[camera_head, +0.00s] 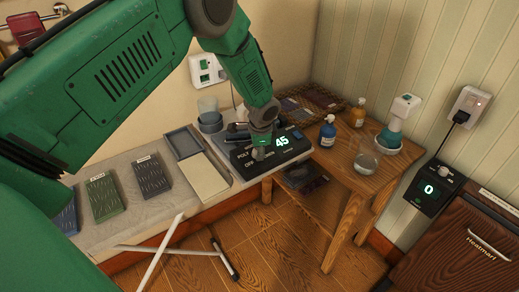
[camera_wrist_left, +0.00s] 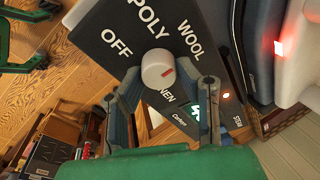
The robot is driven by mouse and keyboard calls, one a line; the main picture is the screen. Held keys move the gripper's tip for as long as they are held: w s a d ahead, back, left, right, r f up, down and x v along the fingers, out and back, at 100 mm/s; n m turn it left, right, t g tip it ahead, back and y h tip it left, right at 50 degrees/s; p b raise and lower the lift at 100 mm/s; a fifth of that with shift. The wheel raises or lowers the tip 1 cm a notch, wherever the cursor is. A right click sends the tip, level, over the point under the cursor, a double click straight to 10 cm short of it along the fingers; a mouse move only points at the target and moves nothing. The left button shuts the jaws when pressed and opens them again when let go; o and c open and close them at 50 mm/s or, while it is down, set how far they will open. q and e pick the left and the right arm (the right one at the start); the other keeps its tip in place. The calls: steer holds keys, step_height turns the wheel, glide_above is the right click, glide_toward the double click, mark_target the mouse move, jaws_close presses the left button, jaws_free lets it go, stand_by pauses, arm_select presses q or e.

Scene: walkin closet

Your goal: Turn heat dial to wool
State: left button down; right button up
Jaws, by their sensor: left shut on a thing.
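The heat dial (camera_wrist_left: 153,70) is a white knob with a red mark, on a dark control panel (camera_wrist_left: 118,22) lettered OFF, POLY, WOOL and partly hidden LINEN. In the left wrist view the red mark is on the knob's right side, toward the gap between WOOL and LINEN. My left gripper (camera_wrist_left: 168,82) is shut on the dial, one finger on each side. In the head view the panel (camera_head: 296,152) lies on the counter with a lit display reading 45, and my left gripper (camera_head: 262,148) covers much of it from above.
A wooden side table (camera_head: 345,160) holds a blue bottle (camera_head: 328,131), a yellow bottle (camera_head: 358,112) and a glass (camera_head: 366,160). Left of the panel are a shallow tray (camera_head: 184,143) and dark patterned blocks (camera_head: 104,198). A second device (camera_head: 430,189) at right reads 0.

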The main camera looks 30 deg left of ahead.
arm_select(q)
steer(key=shift+m, duration=0.6)
steer(key=shift+a, duration=0.1)
steer(key=c, duration=1.2)
jaws_free()
steer(key=shift+r, duration=0.1)
steer(key=shift+s, duration=0.1)
